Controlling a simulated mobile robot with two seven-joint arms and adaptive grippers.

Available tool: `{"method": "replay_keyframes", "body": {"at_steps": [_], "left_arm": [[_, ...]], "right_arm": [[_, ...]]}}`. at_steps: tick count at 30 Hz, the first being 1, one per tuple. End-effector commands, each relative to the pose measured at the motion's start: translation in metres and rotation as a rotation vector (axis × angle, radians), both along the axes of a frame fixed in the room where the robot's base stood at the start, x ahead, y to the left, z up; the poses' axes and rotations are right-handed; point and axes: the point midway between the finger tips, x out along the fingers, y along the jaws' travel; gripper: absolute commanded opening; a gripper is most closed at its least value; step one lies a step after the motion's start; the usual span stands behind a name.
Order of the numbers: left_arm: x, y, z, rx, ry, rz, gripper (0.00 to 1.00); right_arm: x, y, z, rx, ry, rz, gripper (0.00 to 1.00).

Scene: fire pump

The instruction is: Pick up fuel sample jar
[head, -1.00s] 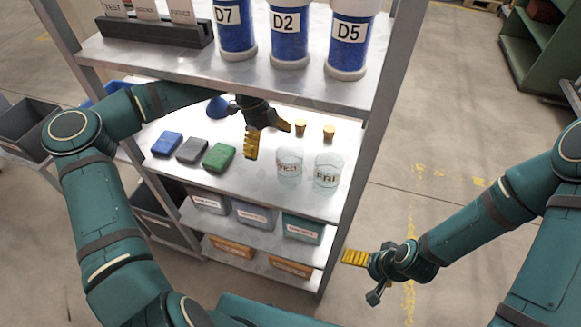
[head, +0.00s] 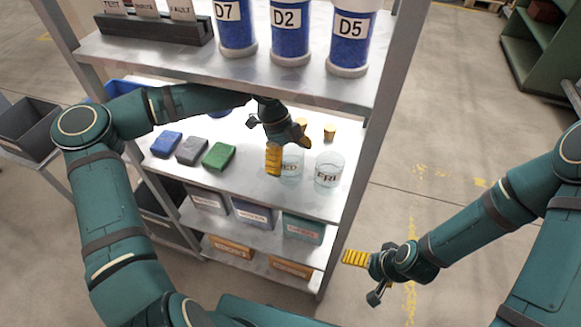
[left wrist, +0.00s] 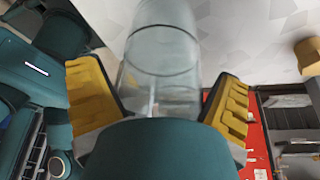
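Two clear glass jars stand upright on the middle shelf. The left jar (head: 292,168) has a label partly covered by my gripper, ending in "ED". The right jar (head: 328,171) reads "FRI". My left gripper (head: 288,153) is at the left jar, its yellow fingers hiding part of it. In the left wrist view a clear jar (left wrist: 160,65) lies between the spread fingers of the open left gripper (left wrist: 165,105); firm contact is not visible. My right gripper (head: 352,258) hangs right of the shelf unit, away from the jars; its opening is unclear.
A cork-coloured stopper (head: 330,132) stands behind the jars. Blue (head: 167,144), grey (head: 192,150) and green (head: 219,156) blocks lie to the left. The upper shelf (head: 200,62) with blue-filled cylinders (head: 291,32) hangs over the arm. A shelf post (head: 372,150) stands right.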

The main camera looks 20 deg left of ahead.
Motion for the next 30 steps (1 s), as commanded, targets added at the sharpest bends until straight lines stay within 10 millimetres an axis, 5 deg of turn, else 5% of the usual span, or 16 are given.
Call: {"method": "replay_keyframes", "body": {"at_steps": [1,4,6,24,30], "left_arm": [[0.000,0.000,0.000,0.000,0.000,0.000,0.68],[0.000,0.000,0.000,0.000,0.000,0.000,0.35],[0.000,0.000,0.000,0.000,0.000,0.000,0.29],[0.000,0.000,0.016,0.000,-0.002,0.000,0.29],[-0.030,0.002,0.015,0.002,0.000,-0.001,0.29]], "right_arm": [[0.000,0.000,0.000,0.000,0.000,0.000,1.00],[0.000,0.000,0.000,0.000,0.000,0.000,1.00],[0.000,0.000,0.000,0.000,0.000,0.000,1.00],[0.000,0.000,0.000,0.000,0.000,0.000,1.00],[0.000,0.000,0.000,0.000,0.000,0.000,1.00]]}}
